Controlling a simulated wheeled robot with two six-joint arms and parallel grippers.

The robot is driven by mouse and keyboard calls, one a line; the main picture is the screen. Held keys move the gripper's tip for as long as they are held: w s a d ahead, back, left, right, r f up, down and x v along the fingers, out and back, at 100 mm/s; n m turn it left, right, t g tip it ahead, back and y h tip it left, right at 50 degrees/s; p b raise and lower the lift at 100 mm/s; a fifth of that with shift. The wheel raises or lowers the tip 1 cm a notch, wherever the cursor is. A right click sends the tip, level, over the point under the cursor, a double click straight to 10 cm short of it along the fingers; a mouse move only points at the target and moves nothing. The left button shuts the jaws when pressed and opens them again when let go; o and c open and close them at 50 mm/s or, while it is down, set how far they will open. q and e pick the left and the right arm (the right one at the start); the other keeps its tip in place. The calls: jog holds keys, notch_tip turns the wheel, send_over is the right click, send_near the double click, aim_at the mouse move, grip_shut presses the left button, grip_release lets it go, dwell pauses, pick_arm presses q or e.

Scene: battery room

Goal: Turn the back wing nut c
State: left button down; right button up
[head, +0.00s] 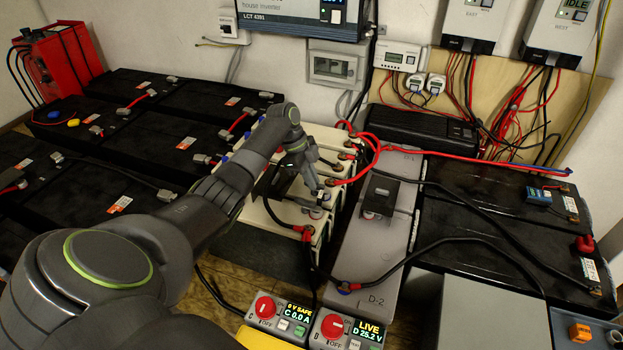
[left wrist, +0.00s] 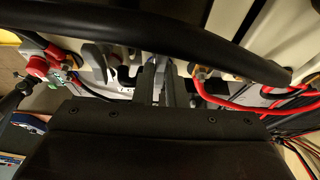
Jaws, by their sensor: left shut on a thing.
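My left arm reaches across the head view to the row of cream batteries (head: 263,158) in the middle. My left gripper (head: 319,198) points down at a terminal on top of this row and is shut on a small part there. The jaws mostly cover that part, apparently a wing nut; I cannot read its label. In the left wrist view the narrow fingers of my left gripper (left wrist: 158,80) meet at the terminal between cream battery walls. A thick black cable (left wrist: 150,32) crosses in front of the fingers. My right gripper is not in view.
Red cables (head: 372,150) and red terminal caps lie close by. The grey D-2 case (head: 362,262) stands to the right. Control box C (head: 279,318) reads 0 V SAFE, 0.0 A; box D (head: 345,330) reads LIVE, 25.2 V. Black batteries (head: 497,215) stand at the right.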

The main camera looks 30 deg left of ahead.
pick_arm(q)
jog(key=c, duration=1.5)
grip_release()
jog(key=b+v, duration=0.1)
jog(key=v, duration=1.6)
jog(key=shift+r, duration=0.25)
